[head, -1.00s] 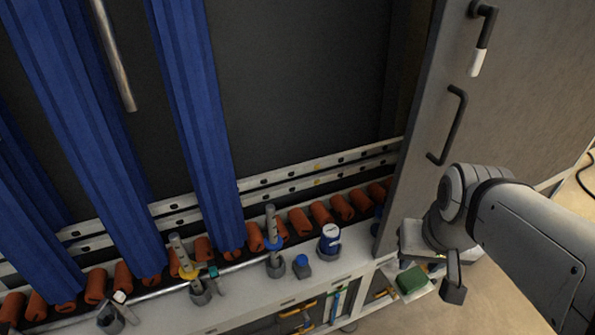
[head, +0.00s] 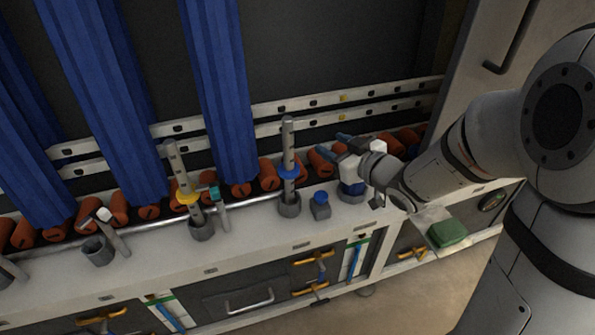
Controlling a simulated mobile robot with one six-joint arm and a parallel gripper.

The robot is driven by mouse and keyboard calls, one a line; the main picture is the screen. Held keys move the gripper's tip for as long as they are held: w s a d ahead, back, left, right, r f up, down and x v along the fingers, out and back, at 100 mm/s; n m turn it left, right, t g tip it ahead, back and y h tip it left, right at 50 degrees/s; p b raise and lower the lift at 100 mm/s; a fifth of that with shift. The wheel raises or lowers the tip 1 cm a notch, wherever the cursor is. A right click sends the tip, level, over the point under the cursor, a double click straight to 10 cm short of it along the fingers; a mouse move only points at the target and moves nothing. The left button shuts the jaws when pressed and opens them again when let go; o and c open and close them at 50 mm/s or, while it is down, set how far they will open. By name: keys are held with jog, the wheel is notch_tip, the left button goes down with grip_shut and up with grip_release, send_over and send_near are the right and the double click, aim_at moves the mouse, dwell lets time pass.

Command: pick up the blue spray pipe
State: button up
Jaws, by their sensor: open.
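The blue spray pipe (head: 289,150) is a grey upright pipe with a blue ring around it. It stands in a grey holder (head: 290,206) on the white ledge. My gripper (head: 334,143) is to the right of the pipe's upper part, with its fingers pointing left towards it. The gripper is open, with a visible gap between it and the pipe.
A similar pipe with a yellow ring (head: 186,197) stands to the left in its own holder. A small blue-capped bottle (head: 320,205) is right of the blue pipe. Orange rollers (head: 240,188) and blue curtain strips (head: 215,80) are behind. A green sponge-like block (head: 447,233) lies at right.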

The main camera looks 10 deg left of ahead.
aim_at(282, 164)
jog(key=a+f+g+y+b, duration=0.1)
jog(key=a, duration=0.3)
jog(key=a+f+n+g+y+b, duration=0.1)
jog(key=a+y, duration=0.1)
jog(key=a, duration=0.2)
jog(key=s+a+f+n+g+y+b, duration=0.1)
jog(key=a, duration=0.3)
jog(key=shift+a+y+b, duration=0.1)
jog(key=shift+y+b, duration=0.3)
jog(key=shift+c, duration=0.5)
grip_shut()
